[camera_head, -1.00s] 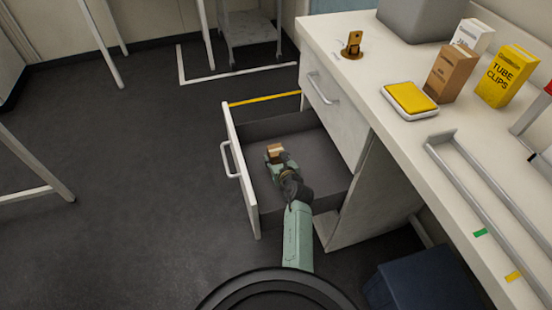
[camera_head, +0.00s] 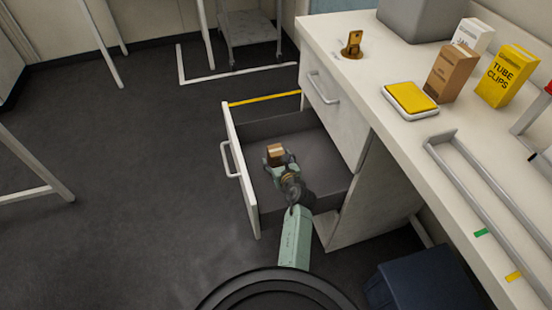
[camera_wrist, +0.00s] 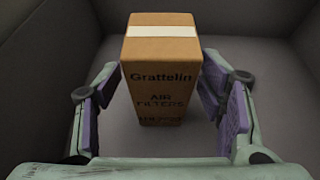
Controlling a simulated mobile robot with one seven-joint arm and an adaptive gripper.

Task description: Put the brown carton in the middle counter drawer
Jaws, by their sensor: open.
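A brown carton (camera_head: 276,149) with a pale tape strip on top stands upright inside the open counter drawer (camera_head: 233,160). In the wrist view the carton (camera_wrist: 160,85) reads "Grattelin Air Filters" and stands on the drawer floor, its lower end partly hidden by shadow and my gripper. My gripper (camera_wrist: 160,98) is open, with one purple-padded finger on each side of the carton. Gaps show between the pads and the carton. In the head view my gripper (camera_head: 278,159) reaches down into the drawer over its middle.
A closed drawer (camera_head: 325,100) is above the open one. On the counter (camera_head: 380,65) stand another brown carton (camera_head: 452,73), a yellow Tube Clips box (camera_head: 507,77), a white box (camera_head: 474,36) and a yellow-topped tray (camera_head: 411,98). A blue bin (camera_head: 425,288) stands below. The drawer floor around the carton is clear.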

